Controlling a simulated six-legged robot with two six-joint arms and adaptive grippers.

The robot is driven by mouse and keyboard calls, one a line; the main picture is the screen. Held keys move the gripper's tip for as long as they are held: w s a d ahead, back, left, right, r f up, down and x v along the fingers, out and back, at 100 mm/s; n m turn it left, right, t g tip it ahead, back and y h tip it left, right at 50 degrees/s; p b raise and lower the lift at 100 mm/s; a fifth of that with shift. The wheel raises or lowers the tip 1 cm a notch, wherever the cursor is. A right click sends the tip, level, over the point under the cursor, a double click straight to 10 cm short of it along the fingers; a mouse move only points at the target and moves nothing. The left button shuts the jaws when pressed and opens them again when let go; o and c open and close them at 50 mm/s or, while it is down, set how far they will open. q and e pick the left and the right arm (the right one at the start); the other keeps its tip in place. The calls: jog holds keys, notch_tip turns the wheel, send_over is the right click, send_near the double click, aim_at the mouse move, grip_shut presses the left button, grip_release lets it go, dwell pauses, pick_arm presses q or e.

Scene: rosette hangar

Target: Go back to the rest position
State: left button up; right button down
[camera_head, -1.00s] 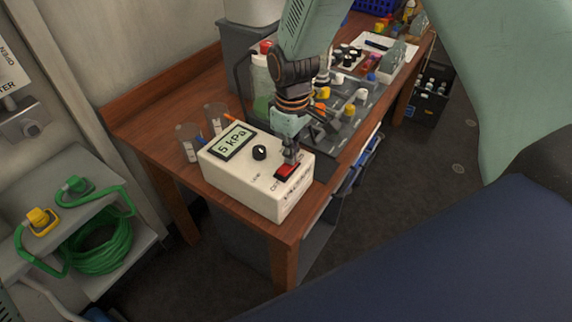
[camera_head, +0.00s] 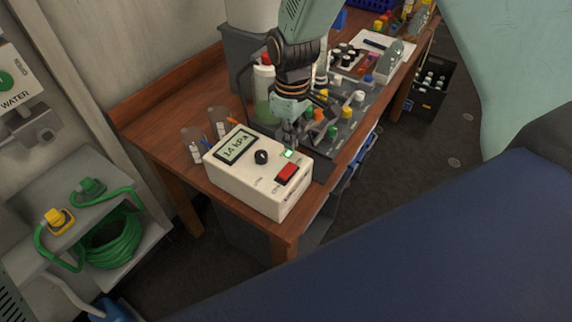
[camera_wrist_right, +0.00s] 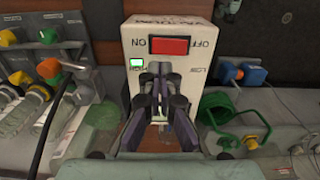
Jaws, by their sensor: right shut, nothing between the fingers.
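My right gripper (camera_head: 291,138) is shut and empty. In the head view it hangs just behind the white control box (camera_head: 245,192), near the box's lit green light (camera_head: 289,154). The box stands on the wooden bench, with a black knob (camera_head: 262,157), a red switch (camera_head: 287,174) and a display (camera_head: 236,147) that seems to read 14 kPa. In the right wrist view the closed fingers (camera_wrist_right: 163,112) are in front of the box, below its red switch (camera_wrist_right: 170,46) and beside the green light (camera_wrist_right: 136,62). My left gripper is not in view.
Two clear beakers (camera_head: 193,145) stand left of the box. A grey tray (camera_head: 345,129) with several coloured-cap bottles lies behind my right gripper. A green hose coil (camera_head: 112,243) sits on a grey shelf at lower left. Dark floor lies right of the bench.

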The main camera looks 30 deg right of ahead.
dwell(0.4)
jog(key=shift+s+f, duration=0.15)
jog(key=shift+f, duration=0.15)
jog(key=s+f+m, duration=0.2)
jog(key=s+f, duration=0.3)
jog(key=s, duration=0.5)
jog(key=s+f+m, duration=0.2)
jog(key=s+f, duration=0.3)
jog(key=s, duration=0.5)
jog(key=s+f+m, duration=0.2)
jog(key=s+f, duration=0.3)
jog(key=s, duration=0.6)
notch_tip(320, 180, down, 22)
jog(key=w+b, duration=0.1)
jog(key=b, duration=2.2)
jog(key=shift+a+f, duration=0.25)
jog(key=shift+a, duration=0.1)
jog(key=shift+d+m, duration=0.1)
jog(key=shift+m, duration=0.2)
